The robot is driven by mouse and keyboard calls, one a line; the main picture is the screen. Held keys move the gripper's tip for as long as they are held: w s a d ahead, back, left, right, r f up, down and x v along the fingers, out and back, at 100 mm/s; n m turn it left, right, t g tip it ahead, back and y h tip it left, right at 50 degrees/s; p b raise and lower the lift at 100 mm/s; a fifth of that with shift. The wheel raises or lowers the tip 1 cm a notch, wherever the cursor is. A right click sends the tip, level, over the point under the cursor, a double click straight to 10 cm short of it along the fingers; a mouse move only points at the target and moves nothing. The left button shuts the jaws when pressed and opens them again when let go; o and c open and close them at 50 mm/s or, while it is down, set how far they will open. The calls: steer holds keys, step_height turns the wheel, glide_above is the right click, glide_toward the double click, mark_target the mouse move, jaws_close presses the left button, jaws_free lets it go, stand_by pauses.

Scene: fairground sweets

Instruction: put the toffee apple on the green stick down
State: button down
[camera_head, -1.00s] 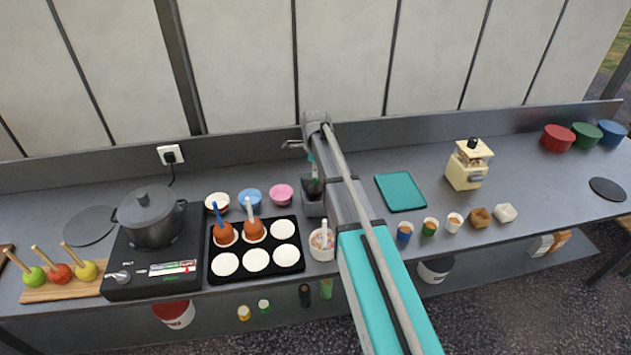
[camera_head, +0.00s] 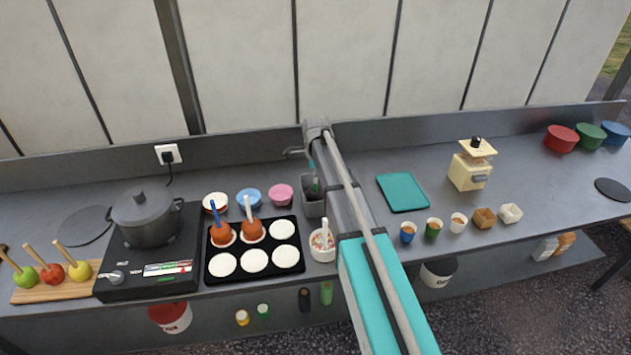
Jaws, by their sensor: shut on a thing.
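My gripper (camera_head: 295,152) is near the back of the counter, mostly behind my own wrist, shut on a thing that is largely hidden. A thin green stick (camera_head: 311,166) shows just below my wrist, above the grey bin; the toffee apple on it cannot be made out. Two brown toffee apples, one on a blue stick (camera_head: 222,237) and one on a white stick (camera_head: 252,230), stand upright on the left and middle back white rounds of the black tray (camera_head: 212,272). The tray's other rounds are bare.
A grey bin (camera_head: 314,209) and a sprinkle bowl (camera_head: 322,254) stand right of the tray. Three small bowls (camera_head: 249,198) are behind it. A hob with a pot (camera_head: 147,219) is left.

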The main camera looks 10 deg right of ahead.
steer(key=shift+f, duration=0.25)
steer(key=c, duration=0.7)
jaws_free()
steer(key=shift+o, duration=0.2)
steer(key=shift+r, duration=0.15)
step_height(320, 180, up, 12)
steer(key=p, duration=1.2)
steer(key=shift+s, duration=0.15)
steer(key=s+n, duration=2)
steer(key=s, duration=0.9)
steer(key=shift+d, duration=0.35)
